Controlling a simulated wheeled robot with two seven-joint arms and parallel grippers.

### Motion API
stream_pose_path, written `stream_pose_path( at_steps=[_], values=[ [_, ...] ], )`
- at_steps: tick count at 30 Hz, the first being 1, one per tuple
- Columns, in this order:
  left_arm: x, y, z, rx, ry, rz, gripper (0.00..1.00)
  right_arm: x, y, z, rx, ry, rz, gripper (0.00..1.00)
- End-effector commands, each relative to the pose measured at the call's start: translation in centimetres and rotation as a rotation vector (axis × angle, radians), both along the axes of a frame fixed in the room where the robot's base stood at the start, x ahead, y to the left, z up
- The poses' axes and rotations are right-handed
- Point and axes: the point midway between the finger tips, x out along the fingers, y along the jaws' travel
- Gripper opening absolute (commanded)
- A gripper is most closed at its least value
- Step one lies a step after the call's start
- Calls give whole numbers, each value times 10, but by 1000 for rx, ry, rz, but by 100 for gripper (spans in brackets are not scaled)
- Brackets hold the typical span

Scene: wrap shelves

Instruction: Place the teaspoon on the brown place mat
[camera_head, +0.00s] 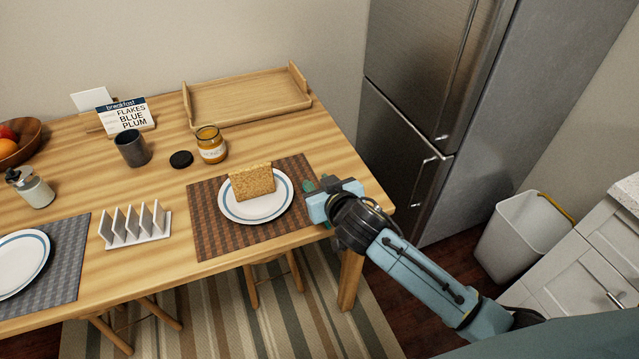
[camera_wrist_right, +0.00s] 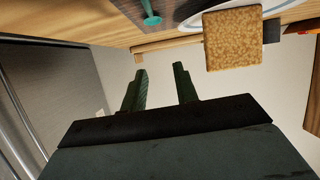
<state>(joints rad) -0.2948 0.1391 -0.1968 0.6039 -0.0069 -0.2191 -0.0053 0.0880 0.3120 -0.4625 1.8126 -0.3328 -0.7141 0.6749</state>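The brown place mat (camera_head: 212,218) lies at the table's right front corner, bearing a white, blue-ringed plate (camera_head: 238,210) with toast (camera_head: 252,182) standing on it. My right gripper (camera_head: 319,186) is at the mat's right edge, beside the plate. In the right wrist view its two dark green fingers (camera_wrist_right: 160,68) stand apart with nothing between them. A teal, round-ended piece, seemingly the teaspoon (camera_wrist_right: 151,14), shows at the top of that view, on the mat beside the plate and apart from the fingers. In the head view my gripper largely hides that spot. My left gripper is not in view.
A honey-coloured jar (camera_head: 211,148), a black lid (camera_head: 181,160), a dark cup (camera_head: 131,149) and a wooden tray (camera_head: 245,99) stand behind the mat. A white toast rack (camera_head: 138,238) stands to its left. The fridge (camera_head: 440,110) rises beyond the table's right edge.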

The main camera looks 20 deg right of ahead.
Motion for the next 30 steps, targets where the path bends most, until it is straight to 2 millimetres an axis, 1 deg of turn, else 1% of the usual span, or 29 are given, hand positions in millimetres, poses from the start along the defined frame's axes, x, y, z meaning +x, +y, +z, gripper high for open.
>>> stream_pose_path(
  at_steps=[4, 8, 11, 15, 21, 25, 30],
  values=[
    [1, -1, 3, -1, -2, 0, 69, 0, 0, 5, -1, -1, -1, 30],
    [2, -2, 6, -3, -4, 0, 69, -15, -1, 9, 1, 2, 0, 30],
    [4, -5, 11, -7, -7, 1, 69, -33, -2, 18, 1, 1, 0, 30],
    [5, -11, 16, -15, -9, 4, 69, -62, -4, 30, 2, 2, 0, 30],
    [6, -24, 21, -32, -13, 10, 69, -94, -6, 42, 0, 1, 0, 30],
    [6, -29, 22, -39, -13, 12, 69, -105, -8, 47, 0, 1, -1, 30],
    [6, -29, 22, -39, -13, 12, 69, -111, -8, 49, -1, 0, -2, 30]
  ],
)
